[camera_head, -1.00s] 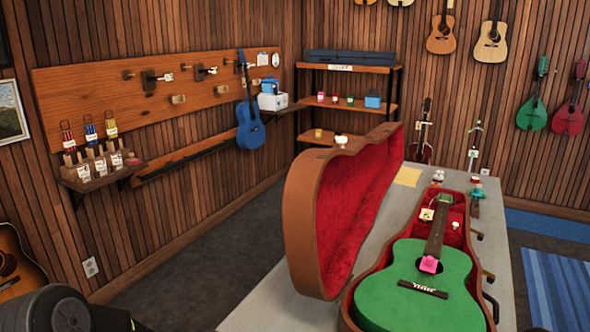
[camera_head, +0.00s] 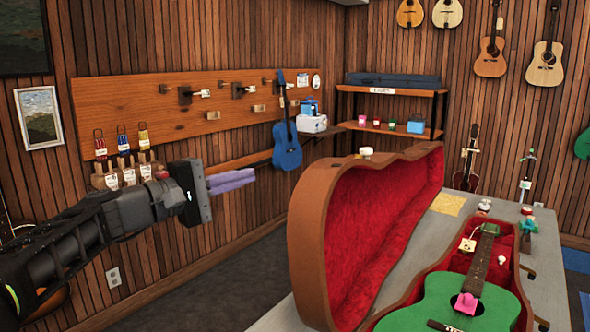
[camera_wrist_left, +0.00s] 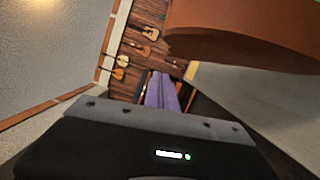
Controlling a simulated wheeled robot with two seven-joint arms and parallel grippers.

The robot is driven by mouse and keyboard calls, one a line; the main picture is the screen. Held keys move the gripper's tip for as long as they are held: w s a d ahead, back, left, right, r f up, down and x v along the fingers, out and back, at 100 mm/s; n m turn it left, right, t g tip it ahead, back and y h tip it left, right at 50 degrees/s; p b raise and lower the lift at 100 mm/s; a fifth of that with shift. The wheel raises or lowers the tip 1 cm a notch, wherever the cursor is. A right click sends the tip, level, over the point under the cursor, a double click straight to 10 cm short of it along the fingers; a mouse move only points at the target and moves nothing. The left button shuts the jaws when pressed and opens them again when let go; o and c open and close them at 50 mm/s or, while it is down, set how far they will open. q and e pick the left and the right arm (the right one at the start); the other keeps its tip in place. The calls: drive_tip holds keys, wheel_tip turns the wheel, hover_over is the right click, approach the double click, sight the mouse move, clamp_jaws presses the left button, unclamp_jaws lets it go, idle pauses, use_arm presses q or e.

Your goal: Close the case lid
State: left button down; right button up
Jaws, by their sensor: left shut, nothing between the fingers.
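The brown case lid (camera_head: 312,235) stands open and upright on the left side of the case, its red lining (camera_head: 385,240) facing right. The case's lower part (camera_head: 405,296) lies on the grey table and holds a green ukulele (camera_head: 455,301). My left gripper (camera_head: 232,181), with purple fingers, is shut and empty, in the air to the left of the lid and apart from it. In the left wrist view the purple fingers (camera_wrist_left: 162,92) are together, and the lid's brown outer side (camera_wrist_left: 250,35) shows at the upper right. My right gripper is not in view.
The grey table (camera_head: 280,318) has small items near its far end, with a yellow paper (camera_head: 448,204) behind the lid. A blue ukulele (camera_head: 287,145) hangs on the wall behind my left gripper. Floor (camera_head: 225,290) between wall and table is clear.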

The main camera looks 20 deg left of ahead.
use_arm(q)
drive_tip(key=w+d+p, duration=0.4)
drive_tip(key=w+d, duration=0.2)
drive_tip(key=d, duration=0.3)
drive_tip(key=shift+w+d+r, duration=0.25)
drive_tip(key=shift+w+r, duration=0.15)
